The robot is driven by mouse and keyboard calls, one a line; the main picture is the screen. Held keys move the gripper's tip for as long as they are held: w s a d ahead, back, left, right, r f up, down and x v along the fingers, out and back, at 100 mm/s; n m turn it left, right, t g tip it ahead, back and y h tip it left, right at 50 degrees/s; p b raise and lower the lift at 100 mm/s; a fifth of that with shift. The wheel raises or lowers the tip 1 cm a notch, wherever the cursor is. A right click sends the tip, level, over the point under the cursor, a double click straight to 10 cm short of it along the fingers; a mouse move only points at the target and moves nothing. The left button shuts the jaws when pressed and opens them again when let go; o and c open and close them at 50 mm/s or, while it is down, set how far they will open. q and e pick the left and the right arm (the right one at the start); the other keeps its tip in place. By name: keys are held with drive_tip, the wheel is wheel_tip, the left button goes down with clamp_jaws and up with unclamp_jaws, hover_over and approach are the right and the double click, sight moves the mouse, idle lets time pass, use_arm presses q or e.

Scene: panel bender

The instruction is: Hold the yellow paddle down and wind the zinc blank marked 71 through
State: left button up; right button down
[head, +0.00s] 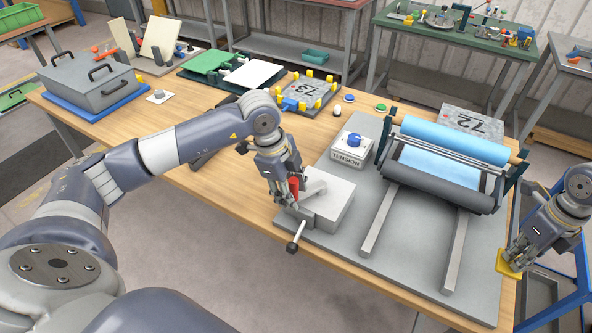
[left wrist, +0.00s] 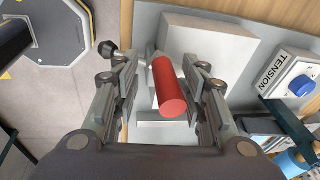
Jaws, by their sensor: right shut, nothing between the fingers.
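The red crank handle (head: 294,188) stands on the crank at the grey gearbox (head: 335,205). My left gripper (head: 284,197) is around it, one finger on each side; in the left wrist view the red handle (left wrist: 168,88) lies between the fingers (left wrist: 163,95) with a gap visible on the left. My right gripper (head: 514,262) is shut, fingertips down at the yellow paddle (head: 505,264), which they partly hide; they seem to touch it. No number 71 is readable.
A TENSION box (head: 347,158) with a blue knob stands left of the rollers. Two grey rails (head: 380,223) run forward from the bender. A grey lidded box (head: 90,82) sits at the far left.

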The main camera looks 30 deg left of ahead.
use_arm(q)
drive_tip(key=shift+w+r, duration=0.1)
drive_tip(key=shift+w, duration=0.05)
use_arm(e)
drive_tip(key=shift+s+f, duration=0.1)
drive_tip(key=shift+f, duration=0.15)
use_arm(q)
drive_tip(key=shift+d+r, duration=0.1)
drive_tip(key=shift+r, duration=3.9)
use_arm(e)
drive_tip(key=shift+r, duration=0.1)
use_arm(q)
drive_tip(key=shift+w, duration=0.15)
use_arm(e)
drive_tip(key=shift+w+r, duration=0.2)
drive_tip(key=shift+r, duration=0.75)
wheel_tip(320, 180, up, 7)
drive_tip(key=shift+r, duration=0.15)
